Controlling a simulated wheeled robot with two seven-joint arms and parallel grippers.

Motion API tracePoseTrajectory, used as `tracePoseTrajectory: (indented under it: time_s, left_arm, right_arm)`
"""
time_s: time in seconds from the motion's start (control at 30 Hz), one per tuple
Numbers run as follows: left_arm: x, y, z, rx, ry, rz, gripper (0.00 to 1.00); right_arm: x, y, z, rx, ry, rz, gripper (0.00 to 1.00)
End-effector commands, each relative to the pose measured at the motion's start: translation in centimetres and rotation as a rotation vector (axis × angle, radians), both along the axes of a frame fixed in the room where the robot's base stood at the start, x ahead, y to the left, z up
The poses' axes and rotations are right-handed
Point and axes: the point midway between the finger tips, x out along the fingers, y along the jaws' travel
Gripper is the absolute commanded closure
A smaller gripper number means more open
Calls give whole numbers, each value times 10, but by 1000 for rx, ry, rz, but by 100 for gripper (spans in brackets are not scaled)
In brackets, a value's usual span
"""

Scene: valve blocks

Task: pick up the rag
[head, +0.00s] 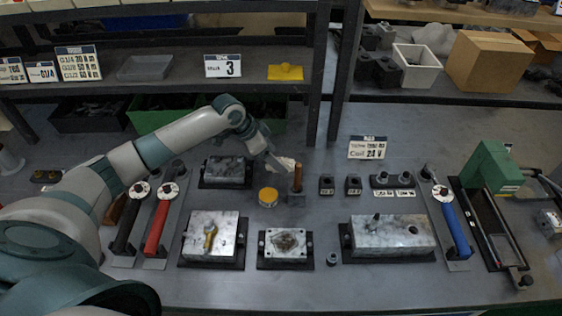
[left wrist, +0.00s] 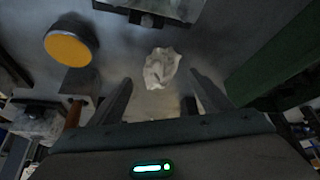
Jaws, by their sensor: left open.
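The rag (head: 287,163) is a small white crumpled cloth on the grey bench, partly hidden behind my left gripper in the head view. In the left wrist view the whole rag (left wrist: 161,69) shows, lying between and a little beyond the two fingertips. My left gripper (head: 275,163) is open and empty, with its fingers (left wrist: 160,80) pointing toward the rag. They look apart from it, but the exact height is hard to tell. My right gripper is not in view.
A yellow-topped round tin (head: 268,196) stands close by in front. A brown-handled upright tool (head: 298,180) stands just right of the rag. A grey valve block (head: 228,171) sits to the left. A shelf post (head: 319,80) rises behind. Several more blocks line the front.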

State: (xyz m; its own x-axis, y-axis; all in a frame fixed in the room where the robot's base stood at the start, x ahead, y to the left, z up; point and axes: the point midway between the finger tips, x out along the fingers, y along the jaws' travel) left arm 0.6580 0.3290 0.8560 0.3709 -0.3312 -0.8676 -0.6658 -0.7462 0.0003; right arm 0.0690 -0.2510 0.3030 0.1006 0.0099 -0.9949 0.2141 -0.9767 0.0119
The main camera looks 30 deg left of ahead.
Motion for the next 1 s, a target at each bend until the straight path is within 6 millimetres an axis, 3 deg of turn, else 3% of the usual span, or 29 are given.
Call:
tracePoseTrajectory:
  time_s: [0.03,0.13,0.47,0.7,0.9,1.0]
  left_arm:
    - [2,-3,-4,-1,2,1,28]
    - [6,-6,-14,-2,2,1,28]
    - [8,-7,-20,1,-1,0,28]
    - [8,-7,-19,1,-1,0,28]
    - [8,-7,-19,1,-1,0,72]
    - [8,-7,-20,1,0,0,73]
  right_arm:
    - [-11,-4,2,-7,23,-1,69]
    - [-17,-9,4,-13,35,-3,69]
    - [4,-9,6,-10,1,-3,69]
    - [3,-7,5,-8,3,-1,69]
    - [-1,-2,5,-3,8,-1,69]
    - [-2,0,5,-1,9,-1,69]
